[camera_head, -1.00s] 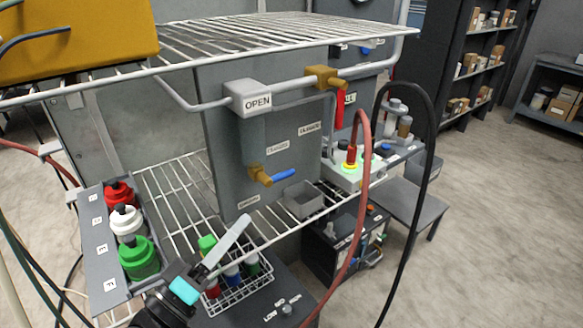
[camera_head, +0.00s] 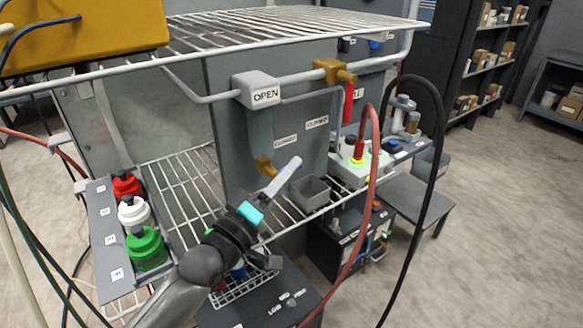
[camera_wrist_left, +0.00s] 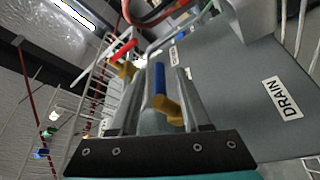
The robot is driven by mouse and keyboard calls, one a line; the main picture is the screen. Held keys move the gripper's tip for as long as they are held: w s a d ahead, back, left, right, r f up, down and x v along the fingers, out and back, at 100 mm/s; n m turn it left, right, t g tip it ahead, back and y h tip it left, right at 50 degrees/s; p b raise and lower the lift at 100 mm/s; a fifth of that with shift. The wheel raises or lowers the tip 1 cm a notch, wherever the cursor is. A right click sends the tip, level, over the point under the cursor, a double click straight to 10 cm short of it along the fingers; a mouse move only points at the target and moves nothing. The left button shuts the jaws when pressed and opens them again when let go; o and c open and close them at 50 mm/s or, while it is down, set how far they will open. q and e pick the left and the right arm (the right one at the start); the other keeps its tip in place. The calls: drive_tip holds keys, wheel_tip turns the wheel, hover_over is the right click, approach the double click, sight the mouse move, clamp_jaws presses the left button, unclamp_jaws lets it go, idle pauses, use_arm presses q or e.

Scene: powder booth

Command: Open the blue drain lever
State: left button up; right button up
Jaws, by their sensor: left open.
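The blue drain lever (camera_wrist_left: 159,78) shows in the left wrist view, sticking out from its brass valve (camera_wrist_left: 170,108). It lies between the two fingers of my left gripper (camera_wrist_left: 160,72), which are apart, one on each side. I cannot tell whether a finger touches it. In the head view my left gripper (camera_head: 285,178) is in front of the grey panel, beside the brass drain valve (camera_head: 264,165), and it hides most of the blue lever. A DRAIN label (camera_wrist_left: 282,98) is on the panel. My right gripper is not in view.
A red lever (camera_head: 348,104) hangs from a brass valve (camera_head: 333,72) above. A grey open box (camera_head: 310,190) is right of my gripper. Bottles with red, white and green (camera_head: 147,247) caps stand in a rack at left. A red hose (camera_head: 372,190) loops at right.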

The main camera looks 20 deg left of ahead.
use_arm(q)
drive_tip(key=shift+x, duration=1.05)
clamp_jaws()
